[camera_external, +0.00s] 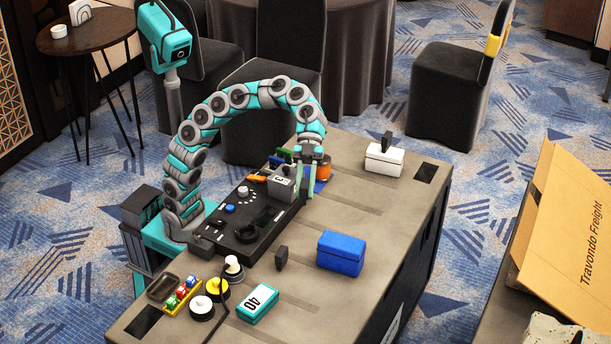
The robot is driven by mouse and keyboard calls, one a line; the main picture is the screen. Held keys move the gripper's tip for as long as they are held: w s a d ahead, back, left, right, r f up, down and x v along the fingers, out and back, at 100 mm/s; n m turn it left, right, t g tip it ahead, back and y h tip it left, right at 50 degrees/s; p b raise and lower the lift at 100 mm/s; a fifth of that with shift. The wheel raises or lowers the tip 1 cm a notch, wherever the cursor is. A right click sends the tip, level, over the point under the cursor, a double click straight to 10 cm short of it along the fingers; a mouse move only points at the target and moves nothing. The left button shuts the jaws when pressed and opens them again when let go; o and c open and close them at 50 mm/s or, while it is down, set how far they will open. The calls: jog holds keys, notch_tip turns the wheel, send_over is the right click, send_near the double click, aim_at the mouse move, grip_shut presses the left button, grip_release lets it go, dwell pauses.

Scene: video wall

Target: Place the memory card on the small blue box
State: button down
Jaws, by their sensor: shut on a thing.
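The small blue box (340,255), with a lid, stands upright on the right half of the grey case top. My gripper (309,187) is beyond it, pointing down at the far right end of the black control panel. It is shut on a small flat blue piece (321,186), which shows beside the fingertips. This piece may be the memory card, but it is too small and partly hidden to be sure. I cannot tell whether it touches the case. The blue box's lid is bare.
An orange cylinder (324,170) stands close behind my gripper. A grey numbered block (281,187) is just left. A small dark upright piece (281,258) stands left of the blue box. A white box (384,160) with a dark piece on it stands farther back. Clear case top lies between.

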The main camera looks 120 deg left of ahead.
jog(key=s, duration=0.1)
jog(key=p, duration=0.3)
send_over(342, 237)
jog(key=shift+f, duration=0.8)
jog(key=shift+w+f, duration=0.1)
jog(key=shift+f, duration=1.7)
jog(key=shift+f, duration=0.15)
jog(key=c, duration=0.7)
grip_release()
